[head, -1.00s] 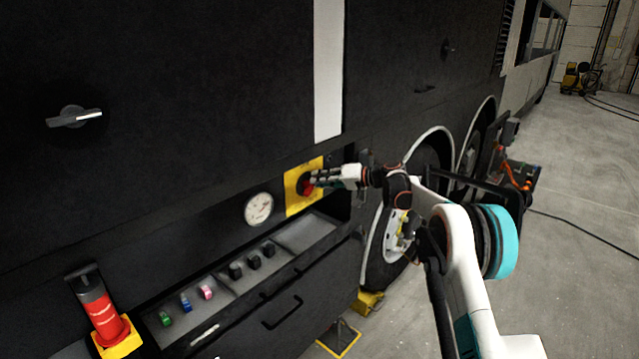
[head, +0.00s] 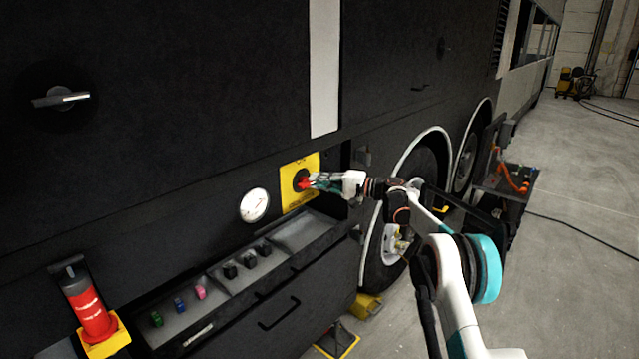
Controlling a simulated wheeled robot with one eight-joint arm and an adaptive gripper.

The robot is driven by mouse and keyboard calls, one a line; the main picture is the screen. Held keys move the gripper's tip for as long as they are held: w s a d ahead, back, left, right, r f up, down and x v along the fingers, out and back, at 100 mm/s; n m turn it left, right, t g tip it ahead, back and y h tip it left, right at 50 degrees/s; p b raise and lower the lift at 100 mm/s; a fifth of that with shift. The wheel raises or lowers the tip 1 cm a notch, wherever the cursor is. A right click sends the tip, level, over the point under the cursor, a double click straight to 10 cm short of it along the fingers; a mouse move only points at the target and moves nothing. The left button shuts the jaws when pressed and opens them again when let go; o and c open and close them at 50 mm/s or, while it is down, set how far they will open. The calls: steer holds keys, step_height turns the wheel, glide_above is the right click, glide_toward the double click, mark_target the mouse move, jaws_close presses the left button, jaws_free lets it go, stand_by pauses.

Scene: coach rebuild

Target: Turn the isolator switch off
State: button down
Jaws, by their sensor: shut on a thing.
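The isolator switch is a red knob (head: 303,183) on a yellow plate (head: 290,200), set in the dark side of the coach. My gripper (head: 312,182) reaches it from the right and is shut on the red knob. The fingers cover part of the knob, so its exact angle is hard to tell.
A round white gauge (head: 254,205) sits left of the plate. Below is a tray (head: 301,233) with small coloured and black parts. A red cylinder (head: 90,312) in a yellow base stands at lower left. Coach wheels (head: 384,262) and a cart (head: 505,180) are to the right.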

steer(key=shift+a, duration=0.25)
steer(key=c, duration=1.7)
jaws_free()
steer(key=shift+a, duration=0.1)
steer(key=v, duration=1.2)
steer(key=shift+f, duration=0.1)
